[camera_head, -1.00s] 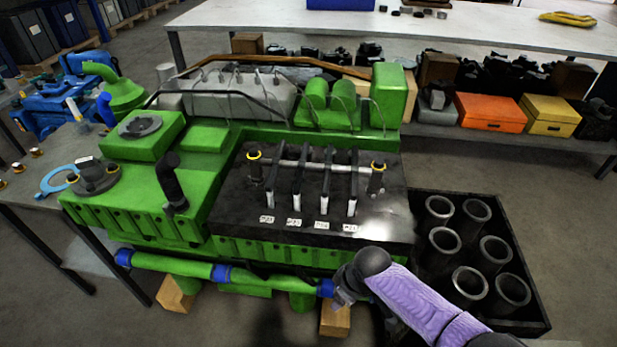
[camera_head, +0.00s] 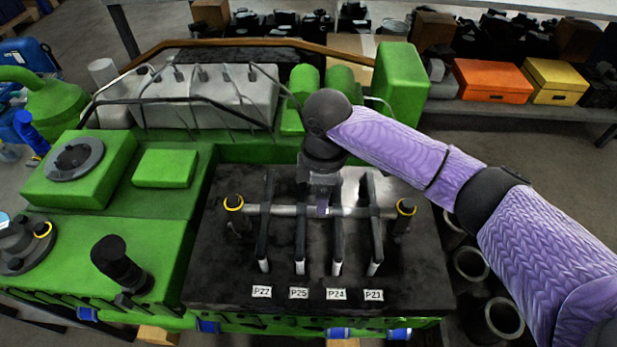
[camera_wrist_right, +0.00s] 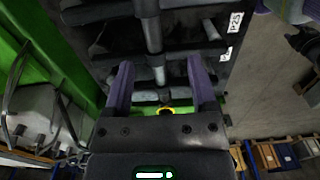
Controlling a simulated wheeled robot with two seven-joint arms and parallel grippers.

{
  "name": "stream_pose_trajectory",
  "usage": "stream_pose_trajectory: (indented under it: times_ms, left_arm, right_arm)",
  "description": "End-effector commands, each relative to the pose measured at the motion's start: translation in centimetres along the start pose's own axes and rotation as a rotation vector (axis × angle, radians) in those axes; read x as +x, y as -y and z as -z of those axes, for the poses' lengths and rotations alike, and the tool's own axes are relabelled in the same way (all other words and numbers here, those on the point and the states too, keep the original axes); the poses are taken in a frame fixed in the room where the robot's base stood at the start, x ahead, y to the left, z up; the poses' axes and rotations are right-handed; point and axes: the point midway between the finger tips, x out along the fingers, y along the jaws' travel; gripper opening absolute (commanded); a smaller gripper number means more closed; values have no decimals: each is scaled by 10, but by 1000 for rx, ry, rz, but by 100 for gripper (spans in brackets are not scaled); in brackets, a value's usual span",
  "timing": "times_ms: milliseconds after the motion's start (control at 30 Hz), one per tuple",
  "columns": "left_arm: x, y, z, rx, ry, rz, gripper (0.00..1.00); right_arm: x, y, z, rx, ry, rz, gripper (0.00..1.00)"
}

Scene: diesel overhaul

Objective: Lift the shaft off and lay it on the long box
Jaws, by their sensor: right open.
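The grey shaft (camera_head: 279,210) lies level across the dark top of the green engine (camera_head: 175,168), between two posts with yellow rings. Several dark rocker arms sit along it. My right gripper (camera_head: 322,208) points down over the middle of the shaft. In the right wrist view its two purple fingers (camera_wrist_right: 159,64) are open, one on each side of the shaft (camera_wrist_right: 152,34). I cannot tell whether they touch it. The hand hides part of the shaft in the head view. My left gripper is not in view. I cannot tell which thing is the long box.
Labels (camera_head: 298,293) lie in front of the rocker arms. A grey cover with thin pipes (camera_head: 205,98) and green cylinders stand behind. A crate of dark liners (camera_head: 503,318) is at lower right. Orange (camera_head: 492,80) and yellow (camera_head: 553,80) boxes stand on a shelf at the back.

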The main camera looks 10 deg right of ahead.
Motion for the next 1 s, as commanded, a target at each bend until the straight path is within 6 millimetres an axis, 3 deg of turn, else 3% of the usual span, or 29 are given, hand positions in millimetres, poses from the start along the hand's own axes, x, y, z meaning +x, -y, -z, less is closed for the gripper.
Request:
stream_pose_trajectory:
  times_ms: [167,600,833,1000]
  left_arm:
    - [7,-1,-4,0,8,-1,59]
    - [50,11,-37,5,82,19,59]
    - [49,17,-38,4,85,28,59]
    - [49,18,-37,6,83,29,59]
  right_arm:
    - [13,0,0,-1,3,3,74]
    - [97,-7,2,0,3,4,74]
    - [100,-7,2,0,1,-1,74]
    - [99,-7,2,0,1,-1,40]
